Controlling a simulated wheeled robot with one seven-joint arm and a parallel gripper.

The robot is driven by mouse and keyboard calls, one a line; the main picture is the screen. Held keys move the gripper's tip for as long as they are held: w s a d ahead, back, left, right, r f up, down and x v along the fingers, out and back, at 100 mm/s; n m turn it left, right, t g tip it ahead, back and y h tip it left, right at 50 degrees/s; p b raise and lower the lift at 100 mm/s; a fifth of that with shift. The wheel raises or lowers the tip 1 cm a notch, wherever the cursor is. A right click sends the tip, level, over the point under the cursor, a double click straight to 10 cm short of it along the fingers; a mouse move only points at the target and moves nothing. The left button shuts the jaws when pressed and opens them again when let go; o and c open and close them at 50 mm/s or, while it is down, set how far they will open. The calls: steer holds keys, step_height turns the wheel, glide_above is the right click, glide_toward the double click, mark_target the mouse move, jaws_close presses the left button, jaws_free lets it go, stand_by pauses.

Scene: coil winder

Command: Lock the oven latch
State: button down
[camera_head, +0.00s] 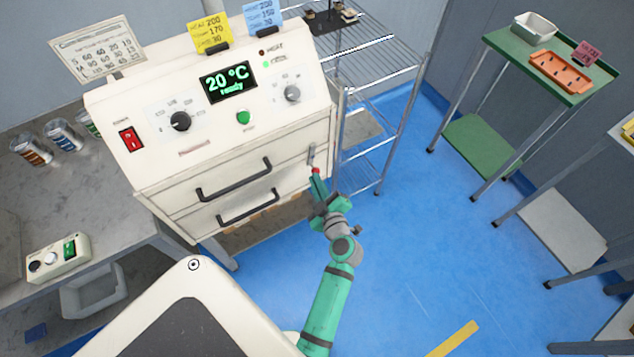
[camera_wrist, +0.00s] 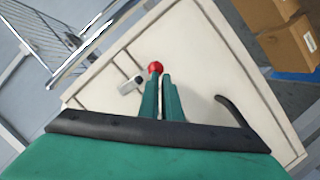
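The oven (camera_head: 220,120) is a cream cabinet with a control panel on top and a front with two dark bar handles. The latch (camera_head: 312,155) is a small grey metal piece at the right of the oven front, with a red knob (camera_head: 315,170) at its lower end. In the wrist view the latch's grey plate (camera_wrist: 130,85) lies left of the red knob (camera_wrist: 155,67). My gripper (camera_head: 317,179) is at the knob, its two green fingers (camera_wrist: 160,80) close together. The knob shows at the left fingertip; I cannot tell whether they touch. The lever's stem is mostly hidden.
A wire rack (camera_head: 370,95) stands close to the oven's right side. A green table (camera_head: 520,50) with a white tray and an orange mould stands at the back right. A grey bench (camera_head: 60,200) is at the left.

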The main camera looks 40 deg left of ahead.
steer(key=shift+s+a+f, duration=0.1)
steer(key=shift+s+a, duration=0.1)
steer(key=shift+s, duration=0.1)
stand_by(0.6)
steer(key=s+a+v, duration=0.1)
steer(key=s+v, duration=0.1)
steer(key=v, duration=1)
steer(key=shift+s+d, duration=0.25)
